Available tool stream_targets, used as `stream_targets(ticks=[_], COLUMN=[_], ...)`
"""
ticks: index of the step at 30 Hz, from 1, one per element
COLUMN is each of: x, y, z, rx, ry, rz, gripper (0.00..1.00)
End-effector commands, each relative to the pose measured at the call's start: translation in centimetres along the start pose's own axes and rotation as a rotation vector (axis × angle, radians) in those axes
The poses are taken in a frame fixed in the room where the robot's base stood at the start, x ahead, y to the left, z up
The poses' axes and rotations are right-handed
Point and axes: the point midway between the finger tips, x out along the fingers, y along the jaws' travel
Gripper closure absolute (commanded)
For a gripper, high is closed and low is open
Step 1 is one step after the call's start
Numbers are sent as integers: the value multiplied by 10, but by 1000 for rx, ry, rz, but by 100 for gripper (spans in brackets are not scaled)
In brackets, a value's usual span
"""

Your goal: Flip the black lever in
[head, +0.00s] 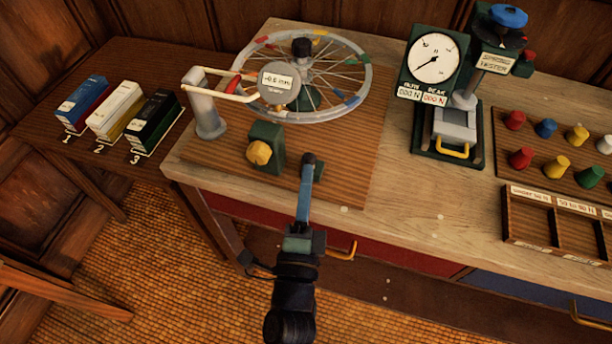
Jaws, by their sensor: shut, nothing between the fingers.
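My gripper (306,175) reaches up from the bottom over the front edge of the bench, its thin blue-grey fingers shut with nothing between them. To the left stands a green block with a yellow knob (259,153).
A spring tester (433,57) stands at the right, beside a rack of coloured knobs (546,128) and a wooden divided tray (535,228). Blue, white and green boxes (154,119) stand on the left side table. Bare bench top (400,205) lies right of my gripper.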

Motion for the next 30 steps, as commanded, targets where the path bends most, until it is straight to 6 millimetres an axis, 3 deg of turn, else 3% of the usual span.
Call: stream_targets(ticks=[1,12,30], x=[3,16,39], y=[-8,-22,-29], z=[-1,-4,-8], rx=[3,34,89], ry=[1,2,0], rz=[15,173,453], gripper=[100,100,100])
